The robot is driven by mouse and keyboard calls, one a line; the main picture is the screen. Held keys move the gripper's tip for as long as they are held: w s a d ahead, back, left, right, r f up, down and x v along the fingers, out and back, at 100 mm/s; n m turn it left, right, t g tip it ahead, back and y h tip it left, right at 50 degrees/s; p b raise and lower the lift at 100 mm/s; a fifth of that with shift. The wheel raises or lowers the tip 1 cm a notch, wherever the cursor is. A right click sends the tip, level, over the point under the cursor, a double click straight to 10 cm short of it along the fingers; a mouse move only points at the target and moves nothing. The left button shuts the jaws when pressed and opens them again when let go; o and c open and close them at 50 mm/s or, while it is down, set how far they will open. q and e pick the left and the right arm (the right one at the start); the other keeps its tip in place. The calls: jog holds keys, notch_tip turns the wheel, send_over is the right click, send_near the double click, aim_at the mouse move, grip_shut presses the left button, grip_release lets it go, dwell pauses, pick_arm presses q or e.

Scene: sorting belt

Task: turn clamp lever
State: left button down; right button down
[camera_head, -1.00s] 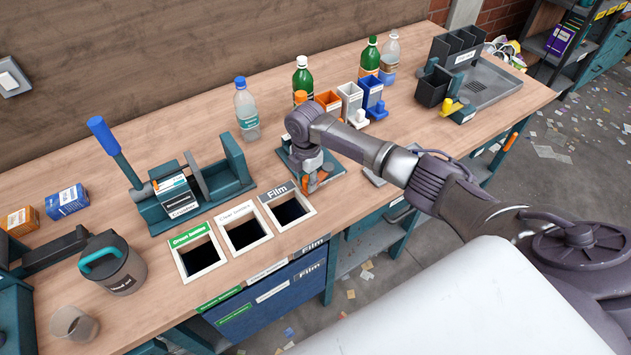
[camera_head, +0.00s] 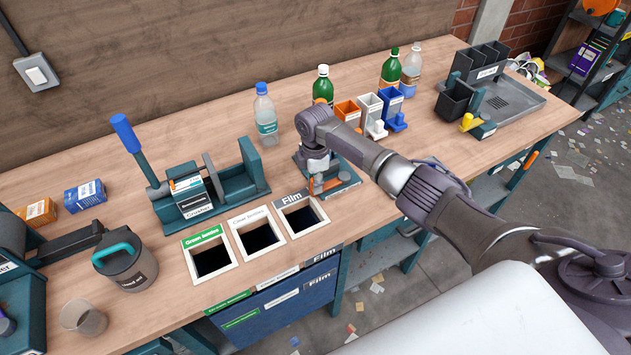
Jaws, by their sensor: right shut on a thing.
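My right gripper (camera_head: 317,166) points down over a small dark teal fixture (camera_head: 347,176) behind the bins' right end. It is shut on an orange-brown lever, the likely clamp lever (camera_head: 317,186), whose lower part shows just below the fingers. The fingers and wrist hide much of the lever and fixture. My left gripper is not in view.
A crusher with a blue-gripped handle (camera_head: 126,133) stands to the left. Three labelled openings, including the Film bin (camera_head: 301,216), lie in front. Bottles, such as a clear one (camera_head: 265,115), and small coloured holders (camera_head: 370,109) stand behind my right arm.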

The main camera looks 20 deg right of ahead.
jog(key=shift+w+r, duration=0.1)
jog(key=shift+r, duration=0.05)
jog(key=c, duration=0.9)
grip_release()
notch_tip(320, 180, up, 12)
jog(key=shift+f, duration=0.1)
